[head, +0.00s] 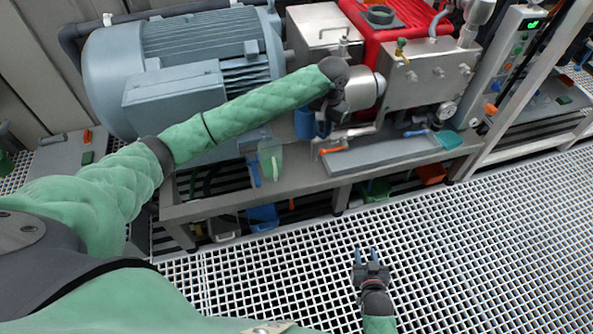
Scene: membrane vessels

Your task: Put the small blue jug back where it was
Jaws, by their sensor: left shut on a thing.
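The small blue jug (305,125) is at the rear part of the grey bench, beside the large motor. My left gripper (323,124) is shut on it, and the wrist hides part of both. I cannot tell whether the jug touches the bench top.
A clear greenish jug (270,159) and a blue tool (253,171) are at the bench's front left. A grey tray (382,153) lies right of my left gripper, with a teal scoop (449,140) beyond. A blue container (262,217) is below.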

